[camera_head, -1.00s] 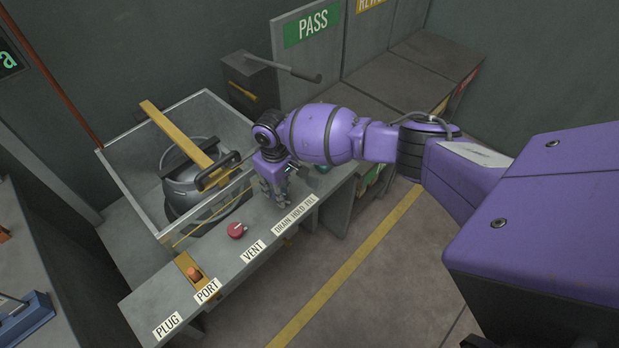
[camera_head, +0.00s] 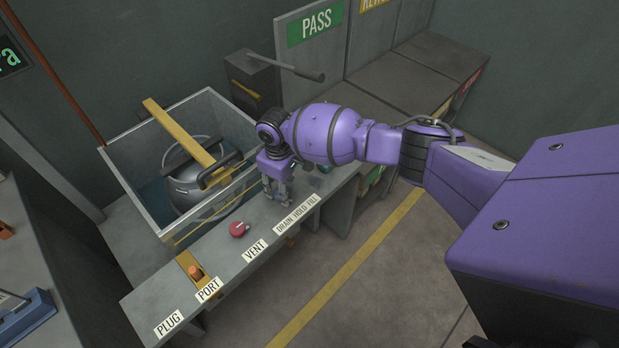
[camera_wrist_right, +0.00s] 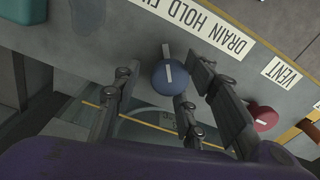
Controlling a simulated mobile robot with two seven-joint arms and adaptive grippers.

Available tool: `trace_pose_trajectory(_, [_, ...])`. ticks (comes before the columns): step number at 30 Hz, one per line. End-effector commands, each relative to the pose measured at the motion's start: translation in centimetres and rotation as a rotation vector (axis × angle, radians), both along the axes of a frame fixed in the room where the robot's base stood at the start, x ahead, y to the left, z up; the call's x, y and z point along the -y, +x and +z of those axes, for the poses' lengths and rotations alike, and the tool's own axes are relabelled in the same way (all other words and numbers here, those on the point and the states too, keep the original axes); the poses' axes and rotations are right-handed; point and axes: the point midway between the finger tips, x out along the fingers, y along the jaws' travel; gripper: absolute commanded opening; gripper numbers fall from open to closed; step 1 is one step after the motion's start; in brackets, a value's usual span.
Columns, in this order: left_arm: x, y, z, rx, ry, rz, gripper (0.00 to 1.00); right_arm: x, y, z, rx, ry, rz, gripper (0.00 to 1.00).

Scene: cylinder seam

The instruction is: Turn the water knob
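The water knob, a round blue knob (camera_wrist_right: 171,78) with a white pointer line and a grey lever-like piece, sits beside the DRAIN HOLD FILL label (camera_wrist_right: 205,22) in the right wrist view. My right gripper (camera_wrist_right: 163,68) is open, with fingers on either side of the knob. A gap shows on the left; I cannot tell whether the right finger touches it. In the head view my right gripper (camera_head: 277,190) points down at the bench by the same label (camera_head: 297,214) and hides the knob. My left gripper is not in view.
A red knob (camera_head: 238,229) sits near the VENT label. An orange port piece (camera_head: 195,272) is further left. The bench front by PLUG is clear.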

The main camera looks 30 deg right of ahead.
Motion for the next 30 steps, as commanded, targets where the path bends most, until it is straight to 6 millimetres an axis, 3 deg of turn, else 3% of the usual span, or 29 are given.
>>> trace_pose_trajectory(17, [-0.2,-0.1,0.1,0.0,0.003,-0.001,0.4,-0.2,0.0,0.5,-0.002,0.001,0.002,0.39])
trace_pose_trajectory(22, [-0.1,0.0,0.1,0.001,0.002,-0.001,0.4,-0.3,0.1,2.9,0.002,0.002,0.005,0.39])
trace_pose_trajectory(30, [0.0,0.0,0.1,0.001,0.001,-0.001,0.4,-0.2,0.1,8.7,0.002,0.002,0.002,0.39])
